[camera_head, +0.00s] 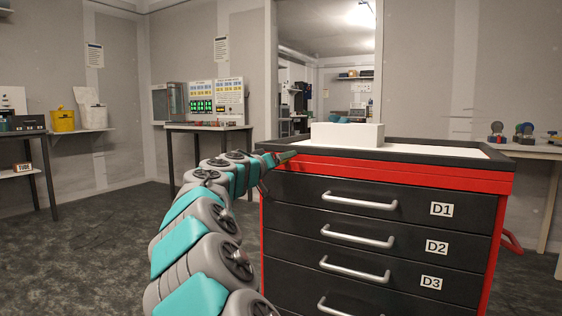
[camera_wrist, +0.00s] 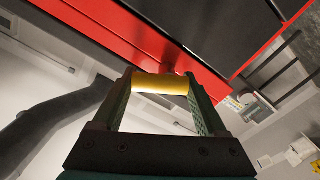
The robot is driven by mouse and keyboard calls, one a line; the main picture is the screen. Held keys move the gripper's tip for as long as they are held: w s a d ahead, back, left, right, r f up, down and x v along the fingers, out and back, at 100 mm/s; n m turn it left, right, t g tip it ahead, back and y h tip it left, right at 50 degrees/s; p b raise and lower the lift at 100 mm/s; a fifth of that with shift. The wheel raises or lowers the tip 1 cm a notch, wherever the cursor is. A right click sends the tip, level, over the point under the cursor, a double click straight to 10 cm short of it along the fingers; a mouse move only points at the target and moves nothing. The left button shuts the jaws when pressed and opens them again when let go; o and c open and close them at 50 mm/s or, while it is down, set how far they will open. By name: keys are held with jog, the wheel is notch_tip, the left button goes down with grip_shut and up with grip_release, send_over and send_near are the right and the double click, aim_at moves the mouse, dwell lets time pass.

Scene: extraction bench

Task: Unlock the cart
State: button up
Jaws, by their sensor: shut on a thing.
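The cart is a red and black drawer cabinet (camera_head: 400,172) on the right in the head view, with drawers labelled D1, D2 and D3. Its red edge and dark side fill the top of the wrist view (camera_wrist: 250,75). My gripper (camera_head: 285,157) is at the cart's upper left corner in the head view. In the wrist view, my gripper (camera_wrist: 161,80) has its two green fingers shut on a yellow cylindrical piece (camera_wrist: 160,86), beside the cart's red edge. I cannot tell whether this piece is the cart's lock. It is hidden in the head view.
A white block (camera_head: 347,134) sits on the cart's top tray. A bench with a lit panel (camera_head: 201,104) stands behind my arm. A shelf with a yellow container (camera_head: 63,119) is at the left. The dark floor (camera_head: 95,235) left of my arm is clear.

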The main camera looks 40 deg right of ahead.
jog(key=n, duration=0.2)
jog(key=n+p, duration=0.1)
jog(key=shift+w+r+n, duration=0.1)
jog(key=shift+r+n, duration=0.1)
jog(key=shift+n, duration=0.2)
jog(key=n+p, duration=0.2)
jog(key=n, duration=0.1)
jog(key=shift+w+a+r+n+p, duration=0.15)
jog(key=shift+w+n+p, duration=0.05)
jog(key=shift+n+p, duration=0.15)
jog(key=n+p, duration=0.3)
jog(key=n, duration=0.1)
jog(key=shift+w+n, duration=0.1)
jog(key=shift+n, duration=0.15)
jog(key=shift+f, duration=0.25)
jog(key=o, duration=1.3)
jog(key=shift+a, duration=0.1)
